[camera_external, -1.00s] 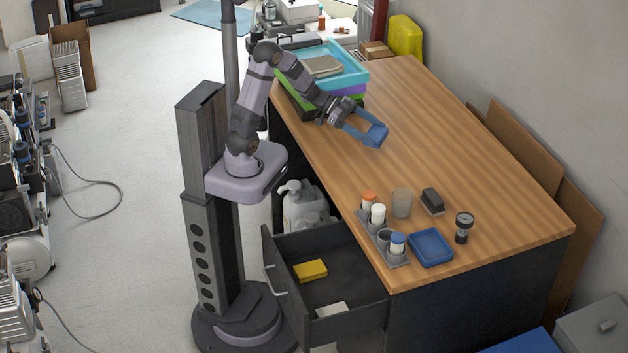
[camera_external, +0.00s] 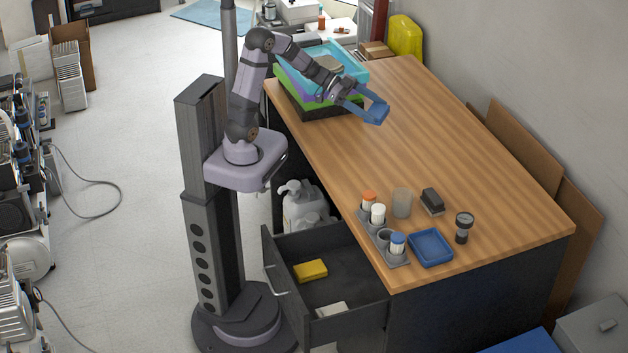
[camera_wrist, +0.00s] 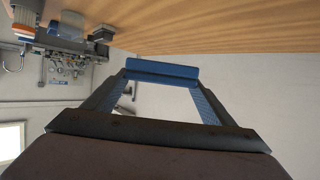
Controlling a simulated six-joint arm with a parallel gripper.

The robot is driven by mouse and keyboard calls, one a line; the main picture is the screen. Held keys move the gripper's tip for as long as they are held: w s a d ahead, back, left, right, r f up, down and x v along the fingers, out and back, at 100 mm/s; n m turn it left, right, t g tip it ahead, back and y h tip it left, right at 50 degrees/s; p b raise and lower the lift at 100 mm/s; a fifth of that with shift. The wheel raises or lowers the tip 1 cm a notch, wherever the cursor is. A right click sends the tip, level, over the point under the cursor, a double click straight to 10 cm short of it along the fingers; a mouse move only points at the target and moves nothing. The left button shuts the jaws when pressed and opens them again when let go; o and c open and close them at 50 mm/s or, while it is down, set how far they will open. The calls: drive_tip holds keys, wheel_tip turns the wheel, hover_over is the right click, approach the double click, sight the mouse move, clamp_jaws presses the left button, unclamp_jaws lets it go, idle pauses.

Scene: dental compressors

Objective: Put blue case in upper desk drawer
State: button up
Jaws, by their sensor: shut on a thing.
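My gripper (camera_external: 368,103) is shut on the blue case (camera_external: 377,112) and holds it above the far part of the wooden desk, beside the stacked trays. In the wrist view, the blue case (camera_wrist: 162,70) shows as a narrow blue bar between the two finger ends (camera_wrist: 164,85). The upper desk drawer (camera_external: 349,312) is pulled out at the near left side of the desk, well away from my gripper. A yellow block (camera_external: 310,271) and a white item (camera_external: 331,310) lie in it, with bare dark floor around them.
Stacked coloured trays (camera_external: 290,76) stand near my gripper. The desk's middle (camera_external: 440,140) is clear.

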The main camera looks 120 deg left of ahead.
wheel_tip(320, 180, up, 6)
drive_tip(key=p, duration=0.5)
drive_tip(key=shift+r, duration=0.15)
idle(0.6)
drive_tip(key=b, duration=0.9)
hover_over(370, 149)
wheel_tip(370, 149, down, 10)
drive_tip(key=shift+d+f, duration=0.1)
drive_tip(key=shift+f+b, duration=0.6)
drive_tip(key=shift+f, duration=4.3)
drive_tip(key=shift+f, duration=0.2)
drive_tip(key=o, duration=1.2)
drive_tip(key=shift+c, duration=0.2)
drive_tip(key=shift+r, duration=0.1)
